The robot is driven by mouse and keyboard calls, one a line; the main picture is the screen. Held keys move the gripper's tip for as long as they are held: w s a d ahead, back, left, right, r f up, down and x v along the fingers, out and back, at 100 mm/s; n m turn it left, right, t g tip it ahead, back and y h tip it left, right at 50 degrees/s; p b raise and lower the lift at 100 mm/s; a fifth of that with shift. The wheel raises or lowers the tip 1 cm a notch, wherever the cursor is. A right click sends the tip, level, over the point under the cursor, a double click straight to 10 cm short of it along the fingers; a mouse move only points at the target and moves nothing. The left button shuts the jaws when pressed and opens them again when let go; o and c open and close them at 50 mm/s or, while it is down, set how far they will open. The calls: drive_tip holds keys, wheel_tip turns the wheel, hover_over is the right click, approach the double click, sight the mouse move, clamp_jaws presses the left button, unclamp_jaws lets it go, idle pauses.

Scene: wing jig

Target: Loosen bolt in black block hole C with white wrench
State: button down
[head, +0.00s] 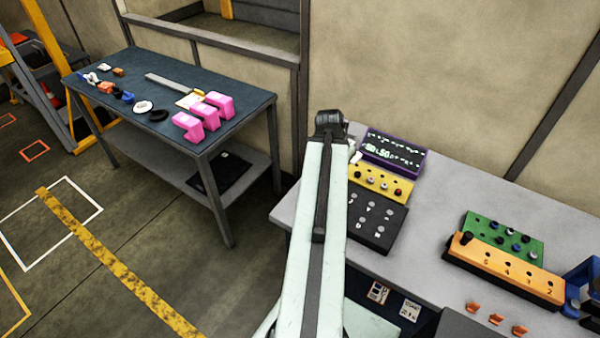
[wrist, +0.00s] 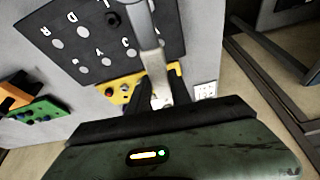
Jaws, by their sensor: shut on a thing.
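The black block (head: 372,222) lies on the grey bench in the head view, partly behind my arm. In the wrist view the black block (wrist: 70,48) shows lettered holes at the upper left. A dark bolt (wrist: 113,18) stands in one hole near its upper edge. The letter C shows by a hole beside the wrench; I cannot tell whether a bolt sits there. My gripper (wrist: 161,76) is shut on the pale wrench (wrist: 146,38), which extends upward across the block's edge. Its far end leaves the frame. My arm hides the gripper in the head view.
A yellow block (head: 378,184) and a purple block (head: 395,148) stand behind the black block. Orange (head: 505,272) and green (head: 503,238) blocks lie to the right. Clear bench top separates the groups. A dark table (head: 230,93) with pink parts stands at the left.

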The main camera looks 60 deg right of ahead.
drive_tip(key=shift+w+a+f+n+t+y+b, duration=0.95)
drive_tip(key=shift+w+f+n+b, duration=0.9)
drive_tip(key=shift+n, duration=1.4)
drive_tip(key=shift+w+a+f+n+t+y+b, duration=0.6)
drive_tip(key=shift+w+a+f+n+b, duration=0.75)
drive_tip(key=shift+w+n, duration=1.35)
drive_tip(key=shift+w+a+f+n+t+y+b, duration=0.8)
drive_tip(key=shift+w+f+n+b, duration=0.9)
drive_tip(key=shift+n, duration=2.05)
drive_tip(key=shift+s+a+f, duration=0.1)
drive_tip(key=shift+a, duration=0.05)
drive_tip(key=shift+f+b, duration=0.8)
drive_tip(key=shift+b, duration=0.05)
drive_tip(key=shift+s+a+r+n+y, duration=0.1)
drive_tip(key=shift+a+n+y, duration=0.1)
drive_tip(key=shift+a+n, duration=0.45)
drive_tip(key=shift+s+a+r+n+y, duration=0.1)
drive_tip(key=shift+a+n+y, duration=0.05)
drive_tip(key=shift+a+n, duration=0.45)
